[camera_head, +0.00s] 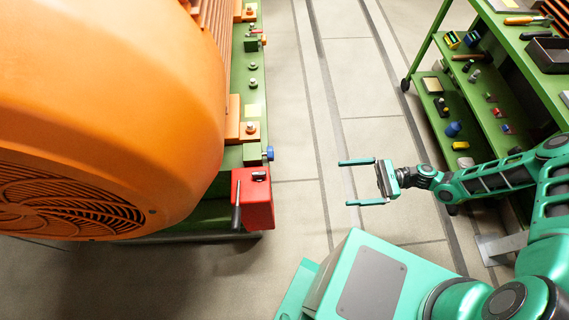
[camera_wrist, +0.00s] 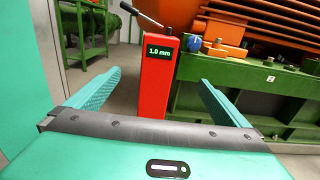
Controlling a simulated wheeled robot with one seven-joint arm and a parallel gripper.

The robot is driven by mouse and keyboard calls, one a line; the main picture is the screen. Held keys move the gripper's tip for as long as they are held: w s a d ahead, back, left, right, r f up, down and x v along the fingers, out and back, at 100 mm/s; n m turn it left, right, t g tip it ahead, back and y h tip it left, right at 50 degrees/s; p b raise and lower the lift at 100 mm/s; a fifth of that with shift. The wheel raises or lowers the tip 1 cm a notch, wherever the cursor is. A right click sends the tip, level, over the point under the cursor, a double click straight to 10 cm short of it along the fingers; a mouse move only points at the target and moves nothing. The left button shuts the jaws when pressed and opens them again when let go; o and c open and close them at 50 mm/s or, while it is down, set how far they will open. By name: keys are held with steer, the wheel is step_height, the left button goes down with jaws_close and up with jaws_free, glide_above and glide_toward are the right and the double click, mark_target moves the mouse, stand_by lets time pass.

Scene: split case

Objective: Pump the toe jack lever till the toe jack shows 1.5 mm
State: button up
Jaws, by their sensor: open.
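The red toe jack (camera_head: 257,199) stands at the near corner of the green frame under the orange machine. It also shows upright in the wrist view (camera_wrist: 157,92), where its display (camera_wrist: 169,51) reads 1.0 mm. In the wrist view the jack stands between my two fingers (camera_wrist: 157,85), farther off.
The large orange machine (camera_head: 110,95) on its green frame (camera_head: 240,95) fills the left. A green shelf trolley (camera_head: 455,110) with several tools and small parts stands at the right. The floor (camera_head: 355,120) between them is clear.

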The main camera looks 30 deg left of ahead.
steer(key=shift+d, duration=0.1)
steer(key=w+d+r+n+t+h, duration=0.25)
steer(key=d+r+h, duration=0.35)
steer(key=d+r, duration=0.7)
steer(key=w+d+r+n+t+h, duration=0.25)
steer(key=d+r+h, duration=0.25)
steer(key=d+r, duration=0.75)
steer(key=s+d+r+t+h, duration=0.2)
steer(key=s+d+r+h, duration=0.1)
steer(key=s+d+r, duration=0.65)
steer(key=s+d+r+t+h, duration=0.1)
steer(key=s+d+r+t, duration=0.1)
steer(key=s+d+r, duration=0.2)
steer(key=s+r, duration=0.3)
steer(key=s, duration=0.3)
steer(key=shift+d+r+t, duration=0.25)
steer(key=shift+d+t, duration=0.05)
steer(key=shift+d, duration=0.05)
